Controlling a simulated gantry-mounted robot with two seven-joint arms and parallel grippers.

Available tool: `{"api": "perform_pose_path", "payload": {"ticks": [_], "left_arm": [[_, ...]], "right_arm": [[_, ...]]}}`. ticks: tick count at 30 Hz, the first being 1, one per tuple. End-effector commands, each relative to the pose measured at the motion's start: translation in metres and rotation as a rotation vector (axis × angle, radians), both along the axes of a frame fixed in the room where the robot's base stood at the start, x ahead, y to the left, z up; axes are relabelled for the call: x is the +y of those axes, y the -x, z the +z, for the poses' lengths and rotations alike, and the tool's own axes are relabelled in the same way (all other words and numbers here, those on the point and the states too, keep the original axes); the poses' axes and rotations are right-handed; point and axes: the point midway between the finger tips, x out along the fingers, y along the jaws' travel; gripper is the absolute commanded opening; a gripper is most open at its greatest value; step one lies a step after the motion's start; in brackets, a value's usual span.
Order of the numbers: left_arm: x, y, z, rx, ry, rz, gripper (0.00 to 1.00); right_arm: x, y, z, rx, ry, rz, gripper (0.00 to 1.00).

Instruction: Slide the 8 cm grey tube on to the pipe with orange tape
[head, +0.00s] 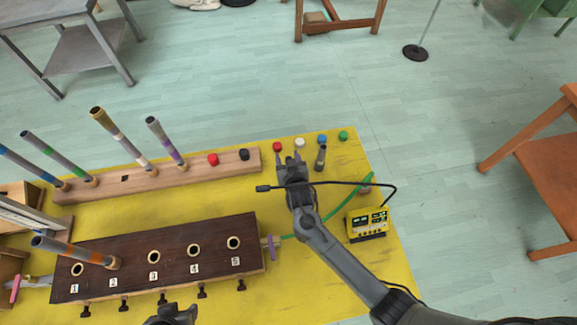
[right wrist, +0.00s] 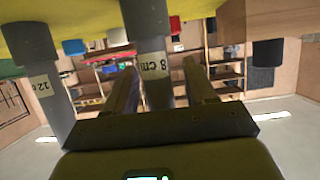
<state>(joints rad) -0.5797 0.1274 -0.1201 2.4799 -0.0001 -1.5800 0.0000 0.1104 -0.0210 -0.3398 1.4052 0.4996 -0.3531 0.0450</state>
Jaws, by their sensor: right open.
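The 8 cm grey tube (right wrist: 157,80) stands upright between the two fingers of my right gripper in the right wrist view, its label facing the camera. My right gripper (head: 289,158) is open around it, and no grip shows. In the head view this gripper hides the tube. The pipe with orange tape (head: 83,253) stands in hole 2 of the dark wooden block (head: 215,262), at the left of the head view. Its top end is bare. My left gripper (head: 172,314) shows only in part at the bottom edge, so its jaw state is unclear.
A longer grey tube (right wrist: 42,75) marked 12 stands beside the 8 cm one, also in the head view (head: 320,158). Several coloured caps stand behind. A wooden rail (head: 130,190) holds taller taped pipes. A yellow device (head: 367,223) lies right. Yellow table is clear between block and rail.

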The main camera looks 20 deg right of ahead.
Motion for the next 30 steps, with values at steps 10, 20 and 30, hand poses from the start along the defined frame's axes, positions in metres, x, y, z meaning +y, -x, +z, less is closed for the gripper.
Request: {"api": "perform_pose_path", "payload": {"ticks": [10, 20, 30], "left_arm": [[-0.0004, 0.0001, -0.0006, 0.000, 0.001, 0.001, 0.43], [-0.0030, -0.0002, -0.0003, 0.001, 0.012, 0.009, 0.43], [-0.0027, -0.0002, 0.0006, 0.001, 0.012, 0.008, 0.43]], "right_arm": [[-0.0010, -0.0028, -0.0014, 0.000, 0.000, 0.000, 0.48], [-0.0009, -0.0028, -0.0012, 0.000, 0.000, 0.000, 0.00], [-0.0008, -0.0029, 0.0020, -0.001, -0.001, 0.000, 0.00]]}}
